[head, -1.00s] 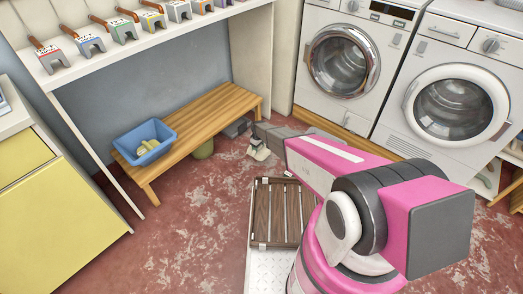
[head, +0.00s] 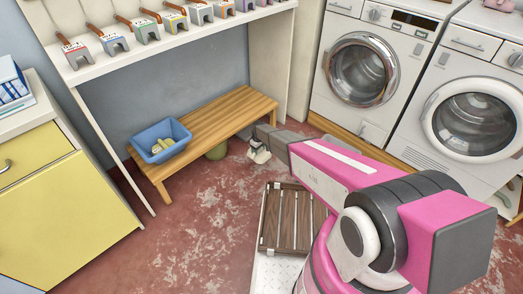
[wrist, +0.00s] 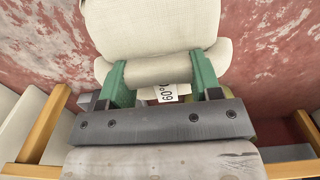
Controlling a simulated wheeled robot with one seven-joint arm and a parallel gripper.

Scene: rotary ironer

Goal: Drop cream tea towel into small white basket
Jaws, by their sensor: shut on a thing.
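In the wrist view my gripper (wrist: 160,78) has its green fingers shut on the cream tea towel (wrist: 150,28), with a rolled fold between them. A white tag with dark print shows under the fold. I cannot make out a small white basket in either view.
A wooden bench (head: 221,117) by the wall carries a blue basket (head: 178,131) with yellowish items. Washing machines (head: 365,72) stand at the right, a yellow cabinet (head: 60,210) at the left. Open red floor lies between.

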